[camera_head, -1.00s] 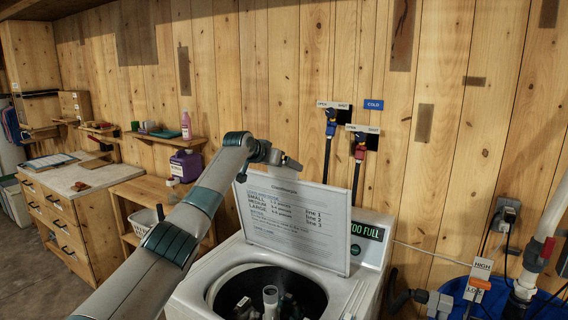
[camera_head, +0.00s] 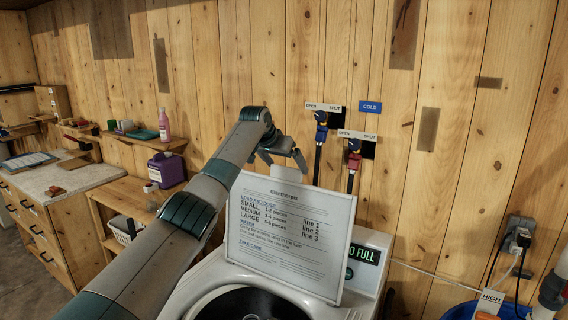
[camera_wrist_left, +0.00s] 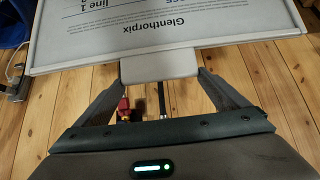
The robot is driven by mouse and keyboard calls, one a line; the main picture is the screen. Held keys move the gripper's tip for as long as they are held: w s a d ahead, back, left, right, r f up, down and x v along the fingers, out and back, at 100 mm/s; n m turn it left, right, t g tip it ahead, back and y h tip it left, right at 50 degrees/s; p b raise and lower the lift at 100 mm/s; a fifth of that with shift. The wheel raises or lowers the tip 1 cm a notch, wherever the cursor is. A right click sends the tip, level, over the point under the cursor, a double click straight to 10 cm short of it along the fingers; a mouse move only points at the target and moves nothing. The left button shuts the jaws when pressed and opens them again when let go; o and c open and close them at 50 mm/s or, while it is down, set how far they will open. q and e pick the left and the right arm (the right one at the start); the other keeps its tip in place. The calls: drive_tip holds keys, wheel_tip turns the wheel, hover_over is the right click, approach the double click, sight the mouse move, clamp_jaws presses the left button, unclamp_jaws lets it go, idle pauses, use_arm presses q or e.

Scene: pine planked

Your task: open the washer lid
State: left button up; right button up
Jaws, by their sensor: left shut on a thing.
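The washer lid (camera_head: 287,245) stands raised, nearly upright, at the back of the washer (camera_head: 220,280). Its printed side, with load and dose text, faces the head camera. The dark tub opening (camera_head: 245,303) shows below it. My left gripper (camera_head: 284,162) is at the lid's top edge. In the left wrist view, its two fingers (camera_wrist_left: 160,76) are shut on the handle tab (camera_wrist_left: 160,66) at the lid's edge. The lower front of the washer is out of the picture. My right gripper is not in view.
A plank wall with blue and red taps (camera_head: 354,157) and hoses is close behind the lid. A lit display (camera_head: 364,254) sits on the panel to the right. A shelf with a purple jug (camera_head: 166,169) stands left. A blue bin (camera_head: 468,311) is lower right.

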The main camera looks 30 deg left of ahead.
use_arm(q)
drive_tip(key=shift+r, duration=0.35)
drive_tip(key=o, duration=1.1)
drive_tip(key=shift+o, duration=0.5)
drive_tip(key=shift+s, duration=0.3)
drive_tip(key=shift+s+r+b, duration=0.3)
drive_tip(key=shift+b, duration=0.3)
drive_tip(key=b+v, duration=0.7)
drive_tip(key=v, duration=0.9)
drive_tip(key=shift+s+r, duration=0.15)
drive_tip(key=shift+r, duration=0.1)
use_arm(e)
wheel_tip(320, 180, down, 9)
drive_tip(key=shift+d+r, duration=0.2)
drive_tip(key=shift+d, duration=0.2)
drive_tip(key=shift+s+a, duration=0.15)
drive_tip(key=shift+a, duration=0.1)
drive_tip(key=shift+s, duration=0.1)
